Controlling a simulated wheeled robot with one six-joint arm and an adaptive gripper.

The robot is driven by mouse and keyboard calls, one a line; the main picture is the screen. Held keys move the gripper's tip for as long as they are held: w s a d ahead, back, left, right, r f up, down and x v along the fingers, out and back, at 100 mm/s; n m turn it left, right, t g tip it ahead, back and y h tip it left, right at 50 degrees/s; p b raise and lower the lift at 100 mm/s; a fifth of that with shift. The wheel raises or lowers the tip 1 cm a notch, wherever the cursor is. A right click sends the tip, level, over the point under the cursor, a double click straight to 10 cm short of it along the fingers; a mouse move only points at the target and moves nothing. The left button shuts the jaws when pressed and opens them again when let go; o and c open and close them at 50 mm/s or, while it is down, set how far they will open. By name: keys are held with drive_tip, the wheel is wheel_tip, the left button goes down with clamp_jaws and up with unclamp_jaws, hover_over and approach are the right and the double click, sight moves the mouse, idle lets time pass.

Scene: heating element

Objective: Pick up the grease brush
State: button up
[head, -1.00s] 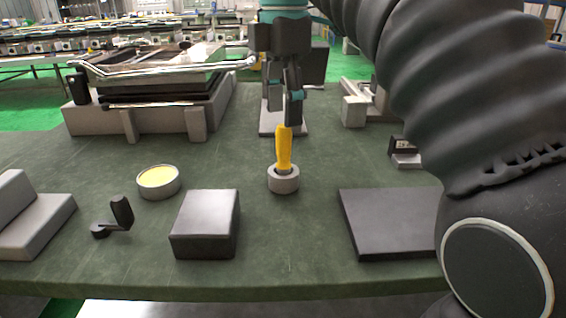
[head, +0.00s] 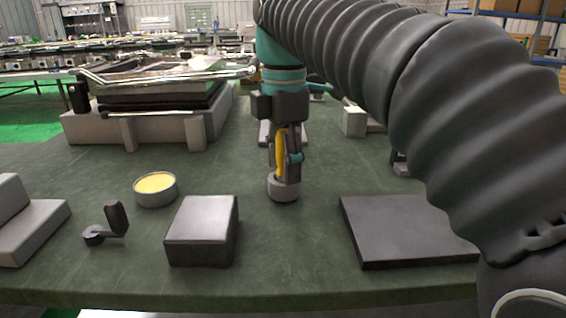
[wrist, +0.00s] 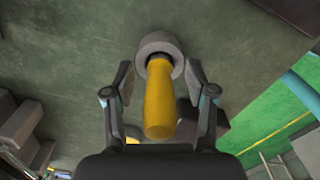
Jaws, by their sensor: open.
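The grease brush (head: 281,150) shows its yellow handle upright in a round grey holder (head: 284,190) on the green table. My gripper (head: 286,168) has come down over the handle from above, with its fingers partly hiding it. In the wrist view the yellow handle of the brush (wrist: 160,100) lies between the two spread fingers of my gripper (wrist: 158,85), with a gap on each side. The grey ring of the holder (wrist: 160,44) is beyond the fingertips. The bristle end is hidden inside the holder.
A round tin of yellow grease (head: 156,188) stands left of the holder. A grey block (head: 203,230) is in front, and a dark flat plate (head: 405,230) lies at right. A small black part (head: 108,224) lies at left. A large grey fixture (head: 150,120) stands behind.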

sight(283, 130)
clamp_jaws()
drive_tip(key=shift+r, duration=0.1)
drive_tip(key=shift+r+p, duration=0.3)
drive_tip(key=shift+r, duration=0.35)
wheel_tip(283, 130, up, 3)
drive_tip(key=shift+f+p, duration=0.2)
drive_tip(key=shift+p, duration=0.2)
drive_tip(key=s+d+r+p, duration=0.1)
drive_tip(key=s+d+r, duration=0.1)
drive_tip(key=d+r, duration=0.5)
drive_tip(key=d, duration=0.4)
drive_tip(key=shift+s+d, duration=0.15)
drive_tip(key=shift+s, duration=0.2)
